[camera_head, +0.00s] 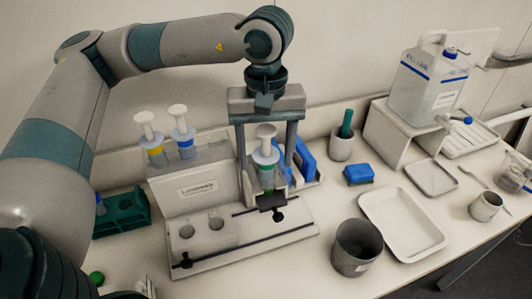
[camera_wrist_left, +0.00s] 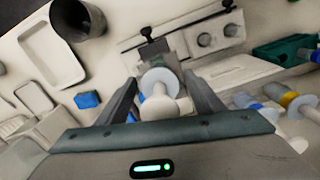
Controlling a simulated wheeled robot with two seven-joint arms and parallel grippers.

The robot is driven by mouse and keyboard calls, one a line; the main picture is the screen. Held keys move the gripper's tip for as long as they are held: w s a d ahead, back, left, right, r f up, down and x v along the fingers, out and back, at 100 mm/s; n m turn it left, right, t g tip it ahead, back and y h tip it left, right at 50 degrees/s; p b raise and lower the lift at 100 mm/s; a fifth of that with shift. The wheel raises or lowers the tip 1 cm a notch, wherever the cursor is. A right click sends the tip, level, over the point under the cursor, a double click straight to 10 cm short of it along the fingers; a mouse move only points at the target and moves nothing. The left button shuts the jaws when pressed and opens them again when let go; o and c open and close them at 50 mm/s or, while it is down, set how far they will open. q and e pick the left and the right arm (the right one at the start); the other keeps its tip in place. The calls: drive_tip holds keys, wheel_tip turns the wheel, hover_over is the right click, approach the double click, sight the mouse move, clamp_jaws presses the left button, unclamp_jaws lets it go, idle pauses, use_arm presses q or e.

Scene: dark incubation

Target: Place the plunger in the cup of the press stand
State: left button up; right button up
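A plunger (camera_head: 265,152) with a white knob, pale flange and green ring stands upright behind the black clamp (camera_head: 272,203) of a pale stand (camera_head: 300,228) with two round wells (camera_head: 216,222). My left gripper (camera_head: 266,172) points down with one finger on each side of the plunger. Gaps show between the fingers and the plunger, so it is open. The left wrist view shows the white knob (camera_wrist_left: 158,103) between the spread fingers. The plunger's lower end is partly hidden by the clamp, so I cannot tell what it rests in. My right gripper is not in view.
Yellow-ringed and blue-ringed plungers (camera_head: 183,133) stand in a labelled rack (camera_head: 190,192). A dark green rack (camera_head: 122,213) is at left. A grey beaker (camera_head: 356,248), white tray (camera_head: 403,222), blue block (camera_head: 359,174) and large jug (camera_head: 427,85) stand to the right.

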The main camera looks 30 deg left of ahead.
sight(266, 129)
use_arm(q)
drive_tip(key=shift+r, duration=0.1)
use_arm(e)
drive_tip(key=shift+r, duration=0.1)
use_arm(q)
drive_tip(key=shift+r, duration=0.2)
wheel_tip(266, 129, up, 8)
drive_tip(key=b, duration=0.3)
drive_tip(key=shift+r, duration=0.1)
wheel_tip(266, 129, up, 3)
drive_tip(key=shift+r+b, duration=0.15)
drive_tip(key=shift+b, duration=0.15)
drive_tip(key=shift+r, duration=0.1)
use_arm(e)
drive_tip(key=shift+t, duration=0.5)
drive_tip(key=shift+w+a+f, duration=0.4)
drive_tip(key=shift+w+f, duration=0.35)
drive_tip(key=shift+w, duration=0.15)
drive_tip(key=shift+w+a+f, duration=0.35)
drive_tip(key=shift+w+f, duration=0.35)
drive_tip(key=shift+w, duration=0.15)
use_arm(q)
drive_tip(key=shift+r, duration=0.1)
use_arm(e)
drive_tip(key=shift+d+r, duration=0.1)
